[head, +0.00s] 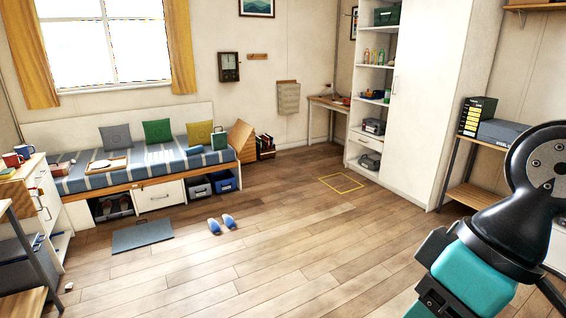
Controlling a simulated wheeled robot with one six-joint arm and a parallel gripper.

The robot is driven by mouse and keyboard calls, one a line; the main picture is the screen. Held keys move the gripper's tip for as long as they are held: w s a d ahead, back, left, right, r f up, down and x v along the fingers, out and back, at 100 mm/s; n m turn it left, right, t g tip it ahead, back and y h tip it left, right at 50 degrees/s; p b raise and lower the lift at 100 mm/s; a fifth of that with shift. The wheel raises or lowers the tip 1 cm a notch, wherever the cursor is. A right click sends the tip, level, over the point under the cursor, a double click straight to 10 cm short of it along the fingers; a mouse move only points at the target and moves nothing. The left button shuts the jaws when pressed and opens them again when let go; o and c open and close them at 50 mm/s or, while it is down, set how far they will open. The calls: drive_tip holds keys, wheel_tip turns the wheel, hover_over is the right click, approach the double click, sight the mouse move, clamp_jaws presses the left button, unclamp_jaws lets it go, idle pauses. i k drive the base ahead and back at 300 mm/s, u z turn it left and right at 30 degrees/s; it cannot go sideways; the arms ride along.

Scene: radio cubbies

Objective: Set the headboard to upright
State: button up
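The bed (150,172) stands along the back wall under the window, with a striped blue-grey cover. A tan wooden panel (241,136) at its right end sits slanted, its top forming a peak; this looks like the headboard. A long pale board (75,133) stands upright behind the bed along the wall. My arm fills the lower right, in black and teal, far from the bed. My gripper's fingers do not show.
Slippers (221,224) and a grey mat (142,235) lie on the floor before the bed. A yellow floor outline (341,183) lies near the white cabinet (420,110). A shelf unit (474,160) stands right, a drawer cabinet (42,200) left. The middle floor is clear.

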sight(242, 132)
drive_tip(key=z, duration=0.55)
drive_tip(key=i, duration=2.55)
drive_tip(key=z, duration=0.45)
drive_tip(key=i, duration=2.35)
drive_tip(key=u, duration=0.45)
drive_tip(key=i, duration=1.8)
drive_tip(key=u, duration=1.5)
drive_tip(key=i, duration=1.35)
drive_tip(key=u, duration=0.9)
drive_tip(key=i, duration=0.25)
drive_tip(key=u, duration=0.1)
